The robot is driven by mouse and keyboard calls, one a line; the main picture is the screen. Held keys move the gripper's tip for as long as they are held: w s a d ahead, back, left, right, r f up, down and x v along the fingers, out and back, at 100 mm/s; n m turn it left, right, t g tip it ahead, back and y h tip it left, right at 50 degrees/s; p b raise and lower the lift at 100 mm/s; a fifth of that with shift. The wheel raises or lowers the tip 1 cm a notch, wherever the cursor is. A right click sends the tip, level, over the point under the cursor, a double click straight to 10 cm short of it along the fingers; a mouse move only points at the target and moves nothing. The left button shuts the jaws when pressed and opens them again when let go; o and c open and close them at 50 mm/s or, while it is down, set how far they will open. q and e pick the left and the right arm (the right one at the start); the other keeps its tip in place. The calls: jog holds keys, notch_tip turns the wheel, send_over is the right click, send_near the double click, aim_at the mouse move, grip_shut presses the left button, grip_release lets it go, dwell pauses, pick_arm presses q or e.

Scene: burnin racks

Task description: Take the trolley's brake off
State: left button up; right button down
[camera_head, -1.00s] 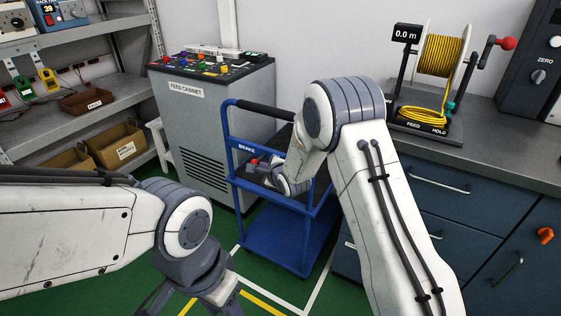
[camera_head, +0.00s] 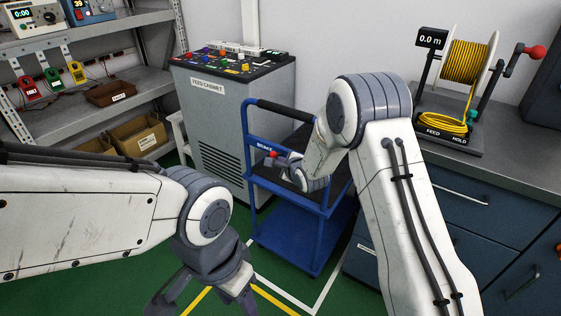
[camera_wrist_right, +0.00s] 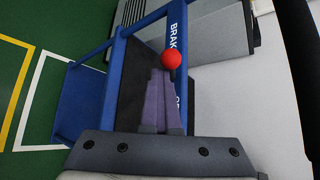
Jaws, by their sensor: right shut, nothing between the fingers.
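The blue trolley (camera_head: 284,236) stands mid-view in the head view, with a dark handle bar and a BRAKE label (camera_head: 264,146) on its upper rail. A red ball knob (camera_head: 273,154) shows beside that label. It also shows in the right wrist view (camera_wrist_right: 171,60), just beyond my fingertips and overlapping the lettering. My right gripper (camera_wrist_right: 165,72) is shut and empty, its fingers pointing at the knob; whether they touch it I cannot tell. In the head view my right wrist hides part of the trolley's top shelf. My left gripper (camera_head: 205,298) hangs low, partly cut off by the frame edge.
The grey feed cabinet (camera_head: 212,115) stands directly behind the trolley to the left. A shelf rack (camera_head: 70,115) is further left. A blue bench (camera_head: 440,185) with a yellow cable reel (camera_head: 467,66) stands on the right. Green floor with painted lines lies in front.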

jog(key=shift+w+r, duration=0.1)
jog(key=shift+r, duration=0.05)
notch_tip(320, 180, down, 4)
jog(key=d+b, duration=0.1)
jog(key=b, duration=0.2)
jog(key=s+d+r+p, duration=0.2)
jog(key=s+d+r, duration=0.3)
jog(key=s+r, duration=0.1)
jog(key=shift+s+d+r, duration=0.15)
jog(key=shift+d+r, duration=0.15)
jog(key=shift+r, duration=0.1)
